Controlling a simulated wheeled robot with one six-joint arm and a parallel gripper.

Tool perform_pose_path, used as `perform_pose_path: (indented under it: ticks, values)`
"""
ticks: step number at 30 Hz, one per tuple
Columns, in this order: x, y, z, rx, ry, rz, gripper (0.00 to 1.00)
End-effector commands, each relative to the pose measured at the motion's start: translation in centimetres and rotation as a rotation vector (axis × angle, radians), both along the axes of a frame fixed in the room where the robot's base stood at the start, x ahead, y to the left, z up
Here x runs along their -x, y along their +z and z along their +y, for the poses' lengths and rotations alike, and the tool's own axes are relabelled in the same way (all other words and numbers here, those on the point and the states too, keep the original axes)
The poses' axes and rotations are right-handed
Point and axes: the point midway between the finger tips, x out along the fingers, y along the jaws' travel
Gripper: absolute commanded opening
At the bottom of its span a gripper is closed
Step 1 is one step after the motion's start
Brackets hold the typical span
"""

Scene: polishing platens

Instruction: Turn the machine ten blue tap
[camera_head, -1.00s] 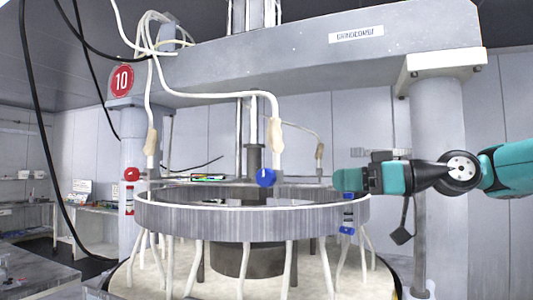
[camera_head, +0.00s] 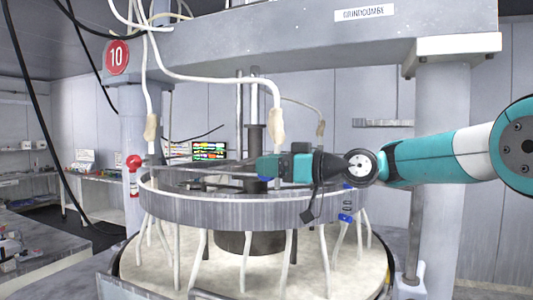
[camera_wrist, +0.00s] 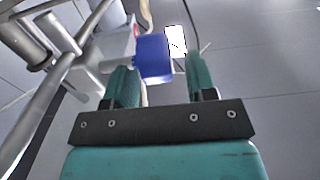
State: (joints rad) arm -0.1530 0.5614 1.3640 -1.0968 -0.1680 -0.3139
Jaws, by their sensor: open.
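The blue tap (camera_wrist: 153,57) shows in the wrist view as a blue block on a grey fitting. It lies between the two fingertips, closer to the left finger. My gripper (camera_wrist: 160,64) is open around it, with a gap on the right side; contact with the left finger cannot be told. In the head view my gripper (camera_head: 258,167) reaches in from the right over the ring's near rim and hides most of the tap.
The grey ring (camera_head: 220,210) with hanging white hoses surrounds the central column. White hoses (camera_head: 277,125) hang just above my gripper. A thick pillar (camera_head: 440,180) stands at the right behind my arm. Metal bars (camera_wrist: 50,85) run along the left in the wrist view.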

Motion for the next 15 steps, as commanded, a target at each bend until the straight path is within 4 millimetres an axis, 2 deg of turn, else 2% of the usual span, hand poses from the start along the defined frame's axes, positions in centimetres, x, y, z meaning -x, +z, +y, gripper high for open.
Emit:
perform_pose_path:
  ticks: [4, 12, 13, 15]
  values:
    - [-0.31, 0.06, 0.94, 0.001, 0.000, -0.001, 0.51]
    - [-0.37, -0.07, 1.03, 0.001, -0.001, 0.000, 0.51]
    - [-0.37, -0.07, 1.02, 0.001, -0.001, 0.000, 0.49]
    - [-0.37, -0.06, 1.02, 0.001, -0.001, 0.000, 0.33]
